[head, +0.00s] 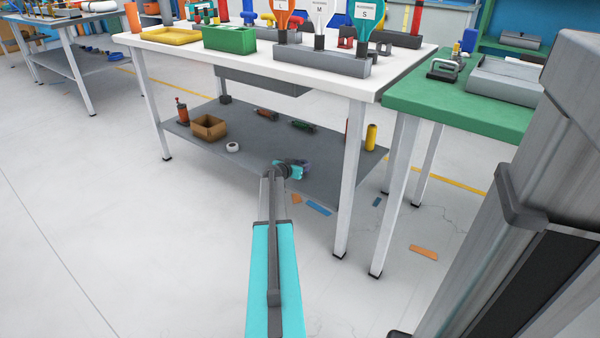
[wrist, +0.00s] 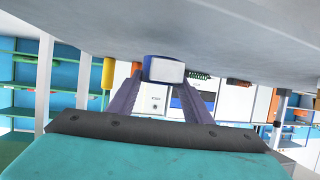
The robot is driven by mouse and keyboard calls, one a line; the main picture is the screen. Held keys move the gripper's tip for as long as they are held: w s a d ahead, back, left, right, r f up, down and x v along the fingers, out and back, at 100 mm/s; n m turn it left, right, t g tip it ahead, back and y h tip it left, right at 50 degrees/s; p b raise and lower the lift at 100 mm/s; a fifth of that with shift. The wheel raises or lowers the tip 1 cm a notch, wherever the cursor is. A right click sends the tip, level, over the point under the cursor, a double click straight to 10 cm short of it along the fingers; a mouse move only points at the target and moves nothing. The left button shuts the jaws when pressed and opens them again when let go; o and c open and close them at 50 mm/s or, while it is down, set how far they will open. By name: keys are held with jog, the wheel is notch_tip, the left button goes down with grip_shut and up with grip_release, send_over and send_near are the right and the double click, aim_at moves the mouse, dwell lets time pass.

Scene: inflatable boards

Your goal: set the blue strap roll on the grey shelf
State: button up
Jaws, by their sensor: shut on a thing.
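The grey shelf (head: 255,152) is the low board under the white-topped table. My gripper (head: 304,168) is over the front part of the shelf, right of its middle. In the wrist view the picture appears upside down, with the shelf surface (wrist: 160,30) across the top. There my gripper (wrist: 164,84) is shut on the blue strap roll (wrist: 164,70), a small blue piece with a pale face, held between the fingertips close to the shelf surface. I cannot tell whether the roll touches the shelf. In the head view the roll is too small to make out clearly.
On the shelf stand a brown box (head: 208,127), a white roll (head: 232,147), an orange-red bottle (head: 182,110) and a yellow cylinder (head: 371,137). The white tabletop (head: 230,60) is above, and a table leg (head: 349,180) stands right of my gripper.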

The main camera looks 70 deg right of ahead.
jog(key=shift+f+b, duration=0.7)
jog(key=shift+f, duration=1)
jog(key=shift+f, duration=0.1)
jog(key=o, duration=1.1)
jog(key=p+v, duration=0.2)
jog(key=v, duration=1)
